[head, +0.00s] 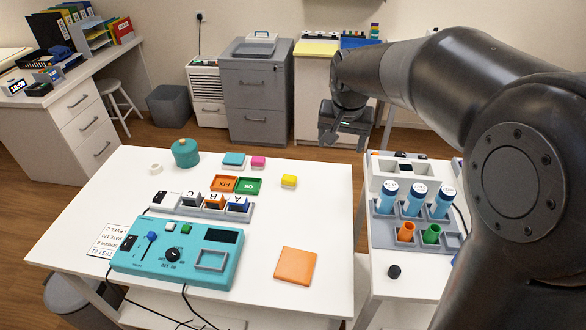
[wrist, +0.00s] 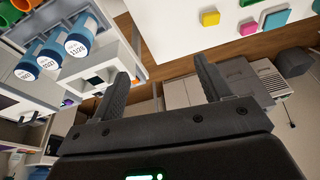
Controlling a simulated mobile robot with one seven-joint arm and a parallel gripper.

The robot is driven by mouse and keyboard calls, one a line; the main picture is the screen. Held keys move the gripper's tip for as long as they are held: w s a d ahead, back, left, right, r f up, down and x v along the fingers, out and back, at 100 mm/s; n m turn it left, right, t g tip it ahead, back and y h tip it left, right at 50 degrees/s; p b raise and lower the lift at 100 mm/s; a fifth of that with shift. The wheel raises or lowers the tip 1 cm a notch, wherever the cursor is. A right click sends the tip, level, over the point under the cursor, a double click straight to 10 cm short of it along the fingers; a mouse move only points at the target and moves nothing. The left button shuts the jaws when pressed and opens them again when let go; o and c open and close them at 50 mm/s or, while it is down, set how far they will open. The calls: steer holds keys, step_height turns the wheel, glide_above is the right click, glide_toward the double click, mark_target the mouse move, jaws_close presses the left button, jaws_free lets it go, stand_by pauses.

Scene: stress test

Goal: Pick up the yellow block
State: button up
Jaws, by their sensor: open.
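The yellow block (head: 289,181) lies on the white table, right of the green OK tray, in the head view. In the wrist view the yellow block (wrist: 210,18) is near the top, beyond my fingertips. My gripper (head: 343,139) hangs in the air past the table's far right corner, behind and to the right of the block, and holds nothing. In the wrist view my gripper (wrist: 162,80) shows two dark fingers spread apart with an empty gap.
A pink block (head: 258,162) and a blue block (head: 233,160) lie left of the yellow one. A teal device (head: 172,285) and an orange square (head: 296,266) are nearer. A rack (head: 385,232) with blue tubes stands on the right table. The table around the yellow block is clear.

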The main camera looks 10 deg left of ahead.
steer(key=w+a+f+g, duration=0.1)
steer(key=w+a+f, duration=0.7)
glide_toward(289, 177)
steer(key=shift+m, duration=0.4)
steer(key=f, duration=0.3)
steer(key=w+f, duration=0.1)
steer(key=f, duration=0.6)
steer(key=shift+w, duration=0.4)
steer(key=c, duration=1.1)
